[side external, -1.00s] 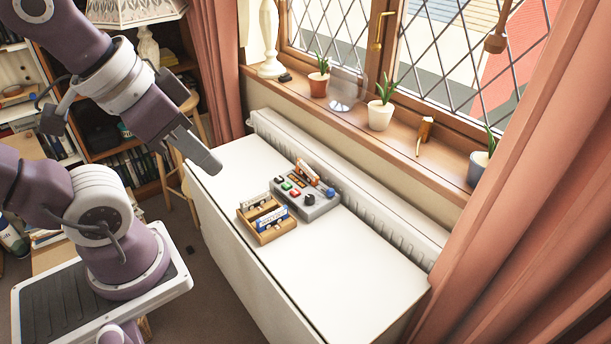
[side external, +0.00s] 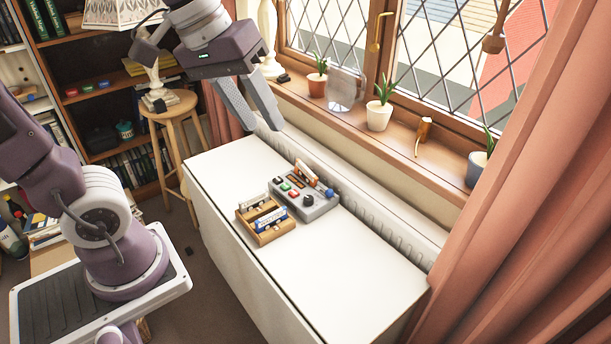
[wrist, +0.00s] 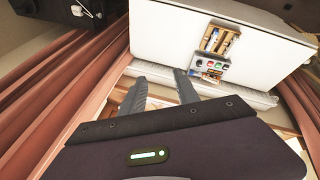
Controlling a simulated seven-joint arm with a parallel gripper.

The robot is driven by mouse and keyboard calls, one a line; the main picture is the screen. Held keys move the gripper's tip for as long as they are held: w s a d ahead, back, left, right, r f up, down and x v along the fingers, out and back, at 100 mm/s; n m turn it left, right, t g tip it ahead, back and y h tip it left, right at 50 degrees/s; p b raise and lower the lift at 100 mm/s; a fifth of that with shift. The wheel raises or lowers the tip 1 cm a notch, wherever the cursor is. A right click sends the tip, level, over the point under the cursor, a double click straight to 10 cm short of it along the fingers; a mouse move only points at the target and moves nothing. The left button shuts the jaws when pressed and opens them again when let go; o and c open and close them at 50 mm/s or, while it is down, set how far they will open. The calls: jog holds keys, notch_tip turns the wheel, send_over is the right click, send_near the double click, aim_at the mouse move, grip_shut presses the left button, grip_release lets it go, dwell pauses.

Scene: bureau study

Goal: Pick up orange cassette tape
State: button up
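The orange cassette tape (side external: 306,173) stands tilted at the back of a grey box (side external: 322,211) with coloured buttons and a dark knob, on the white table (side external: 345,265). In the wrist view the grey box (wrist: 209,62) is small and the tape is hard to make out. My gripper (side external: 265,134) is in the air above the table's far end, up and left of the tape and well apart from it. Its two fingers are spread with nothing between them, as the wrist view (wrist: 160,77) also shows.
A wooden rack (side external: 283,234) holding a blue-labelled cassette (side external: 271,220) and a pale cassette (side external: 253,201) stands beside the grey box. A radiator (side external: 375,215) and a sill with potted plants (side external: 380,113) run behind the table. The table's near right part is clear.

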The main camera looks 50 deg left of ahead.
jog(key=w+a+f+n+g, duration=0.1)
jog(key=w+a+f+n, duration=0.15)
jog(key=w, duration=0.35)
jog(key=w+a+f+n, duration=0.2)
jog(key=w+a+n, duration=0.2)
jog(key=w, duration=0.3)
jog(key=n+g+y, duration=0.4)
jog(key=n+y, duration=0.2)
jog(key=n, duration=0.1)
send_over(307, 168)
jog(key=d, duration=0.2)
jog(key=f, duration=2.8)
jog(key=shift+w+d+f, duration=0.15)
jog(key=shift+w+f, duration=0.05)
jog(key=shift+f, duration=0.05)
jog(key=x, duration=0.7)
jog(key=shift+f, duration=0.2)
jog(key=shift+f, duration=0.3)
grip_shut()
